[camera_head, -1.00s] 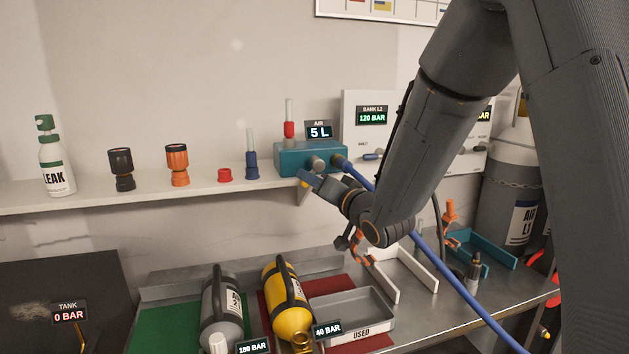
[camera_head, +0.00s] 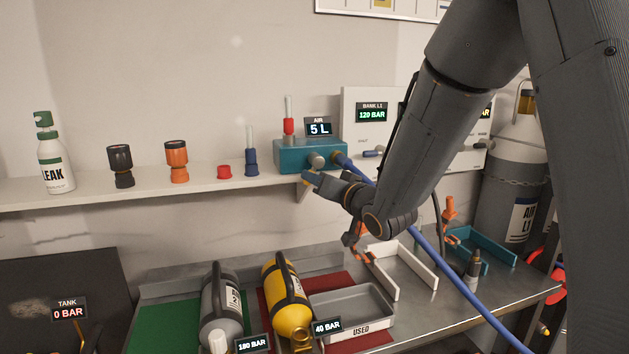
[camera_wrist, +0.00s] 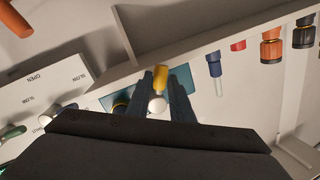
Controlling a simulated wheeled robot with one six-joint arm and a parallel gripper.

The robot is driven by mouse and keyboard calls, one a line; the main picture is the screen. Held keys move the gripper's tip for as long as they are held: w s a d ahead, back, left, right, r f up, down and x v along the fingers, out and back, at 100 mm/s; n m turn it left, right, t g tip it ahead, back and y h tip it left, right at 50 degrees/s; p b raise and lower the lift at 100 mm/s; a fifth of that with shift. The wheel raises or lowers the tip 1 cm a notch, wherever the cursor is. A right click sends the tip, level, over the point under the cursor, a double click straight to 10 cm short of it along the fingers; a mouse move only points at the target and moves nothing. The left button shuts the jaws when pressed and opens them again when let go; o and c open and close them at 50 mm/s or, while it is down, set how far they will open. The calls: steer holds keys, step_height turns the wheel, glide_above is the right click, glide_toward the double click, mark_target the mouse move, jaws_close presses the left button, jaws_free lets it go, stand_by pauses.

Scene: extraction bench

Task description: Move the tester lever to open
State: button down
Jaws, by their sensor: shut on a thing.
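The tester is a teal box (camera_head: 288,157) on the wall shelf, with an "AIR 5 L" display and a round metal knob (camera_head: 316,160) on its front. My gripper (camera_head: 308,180) is just below and in front of the box. In the wrist view, my gripper (camera_wrist: 164,76) is shut on a yellow-ended piece, which looks like the tester lever (camera_wrist: 160,80). A pale round knob (camera_wrist: 157,104) shows between the fingers, behind that piece. The fingers hide part of the lever, so its setting is not readable.
A blue hose (camera_head: 430,253) runs from the tester past my arm. A white gauge panel (camera_head: 370,97) stands to the right. The shelf (camera_head: 90,193) holds a leak bottle and several fittings. Below, the bench has a grey cylinder (camera_head: 222,305), a yellow cylinder (camera_head: 288,300) and a "USED" tray (camera_head: 377,325).

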steer(key=shift+w+d+f+n+g+h+b, duration=0.1)
steer(key=shift+d+n+h+b, duration=0.15)
steer(key=shift+n, duration=0.6)
steer(key=shift+w+d+r+n+g+h+b, duration=0.1)
steer(key=shift+d+n+h+b, duration=0.2)
steer(key=shift+n, duration=0.5)
steer(key=shift+w+d+f+n+g+h+b, duration=0.15)
steer(key=shift+d+n, duration=0.2)
steer(key=shift+n, duration=0.5)
steer(key=c, duration=1.6)
jaws_free()
steer(key=shift+o, duration=0.2)
steer(key=shift+s, duration=0.15)
steer(key=b+v, duration=0.1)
steer(key=v, duration=0.6)
steer(key=shift+s+d, duration=0.25)
